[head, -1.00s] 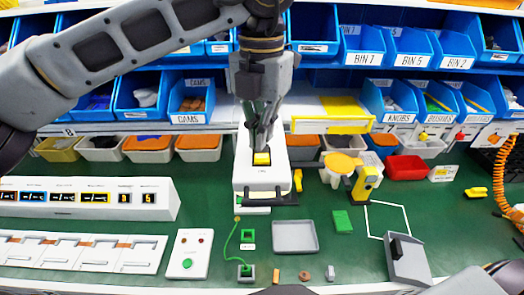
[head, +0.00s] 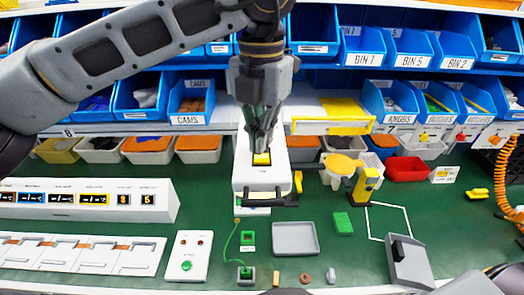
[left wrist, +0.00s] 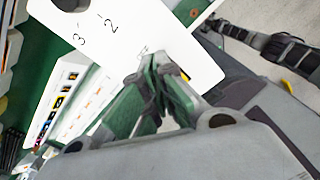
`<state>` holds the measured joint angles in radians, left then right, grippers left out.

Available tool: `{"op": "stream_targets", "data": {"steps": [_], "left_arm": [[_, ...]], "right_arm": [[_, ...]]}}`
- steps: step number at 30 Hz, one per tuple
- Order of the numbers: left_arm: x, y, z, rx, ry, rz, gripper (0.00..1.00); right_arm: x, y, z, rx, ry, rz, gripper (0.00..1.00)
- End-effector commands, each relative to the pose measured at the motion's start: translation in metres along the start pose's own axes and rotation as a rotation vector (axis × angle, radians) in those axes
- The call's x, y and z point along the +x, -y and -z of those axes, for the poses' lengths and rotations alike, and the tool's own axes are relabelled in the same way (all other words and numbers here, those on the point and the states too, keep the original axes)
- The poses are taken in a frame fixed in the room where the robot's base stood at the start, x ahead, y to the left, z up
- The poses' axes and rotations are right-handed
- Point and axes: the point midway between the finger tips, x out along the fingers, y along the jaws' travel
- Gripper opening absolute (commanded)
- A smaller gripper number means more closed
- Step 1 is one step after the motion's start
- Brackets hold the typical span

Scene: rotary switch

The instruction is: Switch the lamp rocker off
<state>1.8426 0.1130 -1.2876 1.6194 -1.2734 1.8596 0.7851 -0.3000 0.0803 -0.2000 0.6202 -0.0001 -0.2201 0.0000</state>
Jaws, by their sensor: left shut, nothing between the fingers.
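The yellow rocker (head: 262,159) sits in a dark frame on the upper part of a white box (head: 258,178) at the middle of the bench. My left gripper (head: 262,147) points down at it with shut, empty fingers. The tips are at or just above the rocker's far side; I cannot tell if they touch. In the left wrist view the shut fingers (left wrist: 163,105) cover most of the rocker, and only a bit of yellow shows beside a white plate (left wrist: 120,45) marked 3 and 2. The rocker's tilt is unclear. My right gripper is not clearly shown.
A black handle (head: 272,201) crosses the box's near end. A yellow device (head: 365,185) stands to its right. A white display panel (head: 90,200) is on the left, a grey tray (head: 295,238) in front. Blue bins line the back. Green bench right of the tray is partly clear.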

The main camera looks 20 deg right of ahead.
Motion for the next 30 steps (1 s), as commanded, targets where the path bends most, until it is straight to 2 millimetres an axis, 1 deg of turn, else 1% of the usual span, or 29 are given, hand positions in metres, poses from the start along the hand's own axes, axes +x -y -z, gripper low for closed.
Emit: {"op": "stream_targets", "data": {"steps": [20,23,30], "left_arm": [[0.005,0.0,0.0,0.0,-0.002,0.0,0.0],[0.003,0.0,0.0,0.001,-0.002,0.0,0.0],[-0.009,0.0,0.0,0.0,-0.001,0.0,0.0]], "right_arm": [[0.004,0.001,0.0,0.0,0.0,0.001,1.0],[0.002,0.001,0.0,0.0,0.0,0.001,1.0],[-0.005,0.001,0.001,0.0,0.0,0.001,1.0]]}}
